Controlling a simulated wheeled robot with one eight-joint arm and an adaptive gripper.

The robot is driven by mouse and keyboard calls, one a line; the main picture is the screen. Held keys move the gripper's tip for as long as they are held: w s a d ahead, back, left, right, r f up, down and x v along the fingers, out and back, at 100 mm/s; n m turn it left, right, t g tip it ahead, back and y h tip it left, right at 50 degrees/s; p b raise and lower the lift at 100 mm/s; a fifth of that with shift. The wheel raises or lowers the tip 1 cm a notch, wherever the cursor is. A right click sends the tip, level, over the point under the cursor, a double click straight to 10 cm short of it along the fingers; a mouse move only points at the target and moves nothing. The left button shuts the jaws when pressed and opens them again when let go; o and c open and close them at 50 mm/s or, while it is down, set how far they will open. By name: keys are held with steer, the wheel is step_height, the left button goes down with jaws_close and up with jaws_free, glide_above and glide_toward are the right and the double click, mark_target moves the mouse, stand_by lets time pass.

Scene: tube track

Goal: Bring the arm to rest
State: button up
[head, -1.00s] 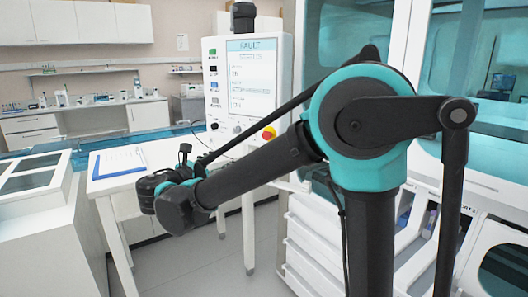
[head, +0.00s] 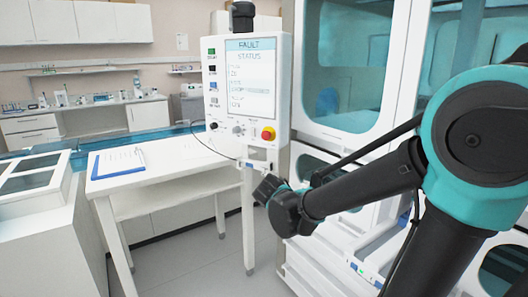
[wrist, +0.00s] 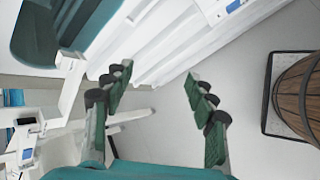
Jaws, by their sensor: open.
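My arm (head: 365,185) reaches from the right side of the head view toward the middle, in front of the white cabinet. Its wrist end is low, right of the white table's front leg. My gripper's fingers cannot be made out in the head view. In the wrist view my gripper (wrist: 155,90) is open, with its two green and black fingers wide apart. Nothing is between the fingers but the grey floor and part of the white furniture behind them.
A blue clipboard (head: 118,162) lies on the table. A wooden barrel (wrist: 300,95) stands at the right in the wrist view. Grey floor (head: 215,270) is clear.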

steer(key=s+d+f+m+g+y, duration=0.1)
steer(key=s+d+f+m+y, duration=0.1)
steer(key=s+f+m, duration=0.3)
steer(key=s+d+f+m+g+y, duration=0.1)
steer(key=s+d+f+m+y, duration=0.1)
steer(key=s+f+m+y, duration=0.2)
steer(key=s+f+m, duration=0.2)
steer(key=s+m, duration=0.2)
steer(key=m, duration=0.1)
steer(key=shift+s+d+f+m, duration=0.25)
steer(key=shift+s+d+m, duration=0.15)
steer(key=shift+c, duration=0.5)
stand_by(0.6)
